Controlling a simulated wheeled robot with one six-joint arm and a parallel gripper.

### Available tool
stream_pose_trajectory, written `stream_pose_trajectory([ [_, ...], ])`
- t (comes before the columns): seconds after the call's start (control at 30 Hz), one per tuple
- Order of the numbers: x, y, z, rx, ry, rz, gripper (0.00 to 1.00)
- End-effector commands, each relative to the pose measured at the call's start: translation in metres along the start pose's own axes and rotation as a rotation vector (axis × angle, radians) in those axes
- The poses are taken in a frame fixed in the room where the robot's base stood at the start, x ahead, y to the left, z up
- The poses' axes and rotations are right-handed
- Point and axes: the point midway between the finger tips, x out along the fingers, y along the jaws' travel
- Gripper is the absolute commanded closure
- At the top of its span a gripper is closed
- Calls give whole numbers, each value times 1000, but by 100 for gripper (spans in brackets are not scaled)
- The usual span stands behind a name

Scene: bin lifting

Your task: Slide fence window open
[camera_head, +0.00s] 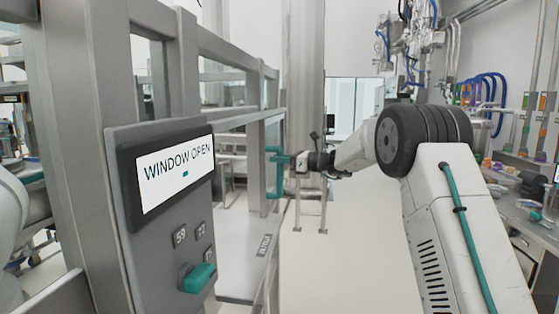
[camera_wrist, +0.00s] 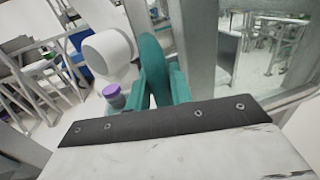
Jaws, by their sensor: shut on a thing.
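The fence window's teal handle (camera_head: 272,180) stands upright on the edge of a grey metal frame, in the middle of the head view. In the wrist view the handle (camera_wrist: 151,60) rises between my teal fingers. My gripper (camera_head: 283,159) is shut on it, reaching in from the right; in the wrist view my gripper (camera_wrist: 156,88) has a finger on each side of the handle. The grey control panel (camera_head: 122,215) on the fence post has a display (camera_head: 178,172) that reads "WINDOW OPEN". How far the window stands open is hard to tell.
A teal knob (camera_head: 199,278) sticks out of the control panel. A white robot arm (camera_wrist: 106,50) with a purple end stands near the handle in the wrist view. A bench (camera_head: 540,230) with small items runs along the right. The floor (camera_head: 335,265) between is clear.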

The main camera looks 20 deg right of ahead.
Motion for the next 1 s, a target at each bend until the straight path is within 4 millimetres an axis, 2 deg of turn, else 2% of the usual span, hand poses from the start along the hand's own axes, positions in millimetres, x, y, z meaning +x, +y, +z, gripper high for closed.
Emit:
stream_pose_trajectory([
  [0.07,-1,-1,0,0,0,-2,100],
  [0.1,-1,-1,0,0,0,-2,70],
  [0.13,-1,0,0,0,0,-2,62],
  [0.17,-1,0,0,0,0,-2,59],
  [0.47,-3,-1,0,0,0,-2,59],
  [0.57,-14,-2,1,-1,0,-4,59],
  [0.8,-55,-2,1,0,0,-4,59],
  [1.0,-76,-1,0,0,0,-3,59],
])
